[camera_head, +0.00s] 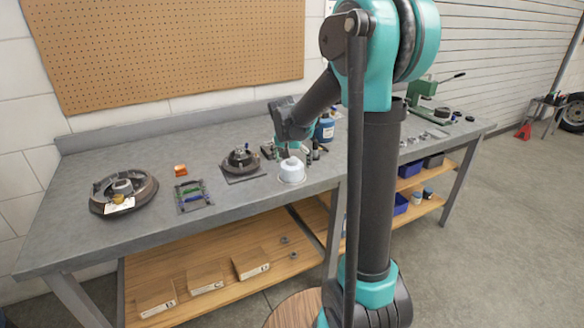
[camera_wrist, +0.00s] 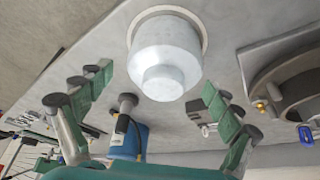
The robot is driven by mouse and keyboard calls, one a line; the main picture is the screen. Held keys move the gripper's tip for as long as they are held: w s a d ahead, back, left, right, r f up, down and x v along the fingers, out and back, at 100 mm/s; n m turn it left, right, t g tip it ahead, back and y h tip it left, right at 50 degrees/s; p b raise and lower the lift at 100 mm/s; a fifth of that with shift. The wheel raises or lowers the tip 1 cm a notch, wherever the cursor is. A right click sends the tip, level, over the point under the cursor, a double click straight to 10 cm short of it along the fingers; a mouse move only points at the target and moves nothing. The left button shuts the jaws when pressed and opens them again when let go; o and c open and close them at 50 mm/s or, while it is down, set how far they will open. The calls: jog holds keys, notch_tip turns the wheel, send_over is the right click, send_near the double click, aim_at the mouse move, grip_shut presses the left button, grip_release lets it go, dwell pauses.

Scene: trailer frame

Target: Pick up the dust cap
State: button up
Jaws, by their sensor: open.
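The dust cap (camera_head: 291,172) looks like a pale, silvery stepped cylinder with a narrower raised top. It stands upright at the front edge of the grey workbench. In the wrist view, the dust cap (camera_wrist: 165,43) is at the top centre, on a pale round base. My gripper (camera_head: 293,145) is above it, pointing down. In the wrist view, my gripper (camera_wrist: 158,88) is open, its green fingers to either side of the cap's narrow top, apart from it and empty. The exact height between fingertips and cap is hard to tell.
A hub on a dark mat (camera_head: 241,160) stands close left of the cap. A blue can (camera_head: 325,130) and small bottles stand behind right. A brake drum assembly (camera_head: 124,192), an orange block (camera_head: 181,169) and a tray of coloured parts (camera_head: 191,195) lie further left.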

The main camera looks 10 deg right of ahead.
aim_at(293, 166)
jog(key=shift+w+x, duration=0.25)
jog(key=shift+x, duration=1.7)
jog(key=shift+a, duration=0.1)
jog(key=c, duration=1)
jog(key=shift+r, duration=0.2)
